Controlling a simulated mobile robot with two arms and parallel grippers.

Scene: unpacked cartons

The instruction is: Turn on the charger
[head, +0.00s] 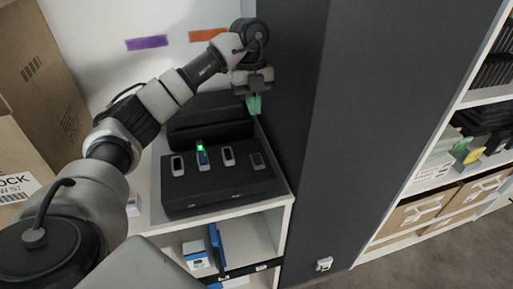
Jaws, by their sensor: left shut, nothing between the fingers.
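The charger (221,188) is a black box on top of a white shelf unit. Its top carries a row of several small upright slots or switches with light frames. One of them, second from the left, shows a lit green light (200,148) above a blue part. My left gripper (254,104) has green fingertips and is shut and empty. It hangs above the back right of the charger, apart from it, close to the dark panel. My right gripper is not in view.
A dark panel (345,120) stands right beside the charger. Cardboard boxes (45,90) stack at the left. A black case (208,125) lies behind the charger. The shelf below (250,235) holds blue and white items. Shelves with cartons (415,210) stand at the right.

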